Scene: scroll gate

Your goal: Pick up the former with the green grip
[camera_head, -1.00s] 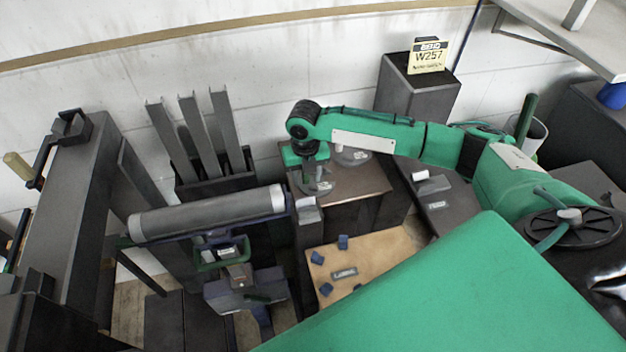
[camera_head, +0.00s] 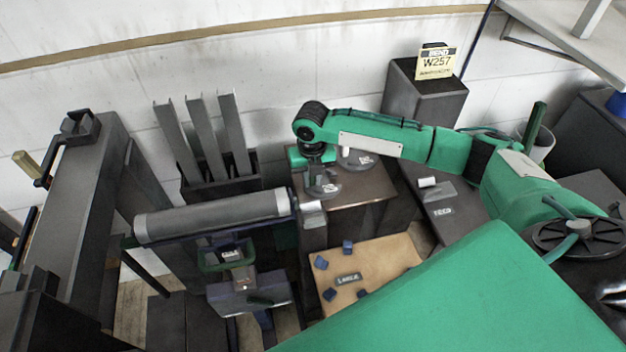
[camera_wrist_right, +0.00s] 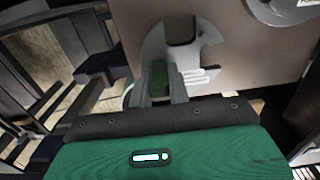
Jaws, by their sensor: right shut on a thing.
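The former with the green grip (camera_wrist_right: 159,75) is a flat grey plate with a notched, hook-like end. In the right wrist view its green grip sits between the two fingers of my right gripper (camera_wrist_right: 160,88), which is shut on it. In the head view the right gripper (camera_head: 317,168) points down at the brown table (camera_head: 365,188), with the grey plate of this former (camera_head: 323,190) below it. I cannot tell how far the plate is above the tabletop. My left gripper is not in view.
Another grey former (camera_head: 356,160) lies close behind on the same table. A long grey roller (camera_head: 212,216) and tall grey channels (camera_head: 203,135) stand to the left. A tan board (camera_head: 385,258) with small blue blocks lies in front. A dark pedestal bears the W257 sign (camera_head: 436,64).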

